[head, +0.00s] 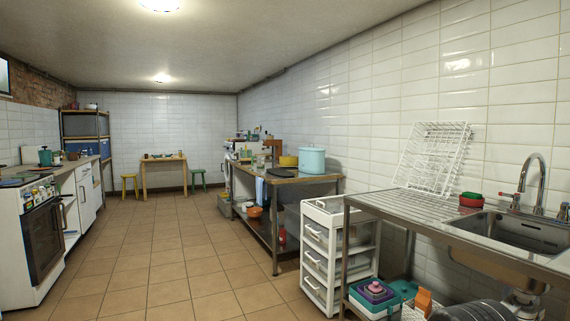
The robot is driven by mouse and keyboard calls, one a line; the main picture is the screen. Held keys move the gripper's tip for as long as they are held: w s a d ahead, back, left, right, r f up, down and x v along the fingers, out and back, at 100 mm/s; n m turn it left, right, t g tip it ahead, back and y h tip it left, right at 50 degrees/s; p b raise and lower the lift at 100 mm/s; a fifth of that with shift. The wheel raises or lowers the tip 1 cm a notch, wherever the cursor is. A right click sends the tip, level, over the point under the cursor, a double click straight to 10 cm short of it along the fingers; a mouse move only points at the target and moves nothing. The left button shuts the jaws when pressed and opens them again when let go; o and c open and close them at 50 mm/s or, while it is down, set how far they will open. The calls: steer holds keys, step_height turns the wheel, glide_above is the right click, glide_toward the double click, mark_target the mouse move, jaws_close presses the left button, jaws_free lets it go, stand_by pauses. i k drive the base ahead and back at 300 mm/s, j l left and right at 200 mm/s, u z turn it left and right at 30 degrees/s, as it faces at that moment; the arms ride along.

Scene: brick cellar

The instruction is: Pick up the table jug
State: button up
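I cannot make out a table jug for certain. A large light blue lidded pot (312,161) stands on the steel work table (300,183) right of centre. A yellow bowl (288,161) is beside it on the left. A small teal vessel (45,156) stands on the left counter; it is too small to tell whether it is a jug. Small items on the wooden table (163,177) at the back are too small to name. My gripper is not in view.
The tiled floor (165,260) is clear down the middle. A white stove (32,240) stands left. A white drawer cart (325,262) and a steel sink (520,232) with a dish rack (432,158) stand right. Two stools (130,186) flank the back table.

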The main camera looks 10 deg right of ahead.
mark_target(260, 159)
steer(key=u, duration=0.2)
steer(key=i+u, duration=0.2)
steer(key=i, duration=5.75)
steer(key=i+z, duration=0.3)
steer(key=i, duration=0.2)
steer(key=i+j+z, duration=0.25)
steer(key=i, duration=0.3)
steer(key=l, duration=0.1)
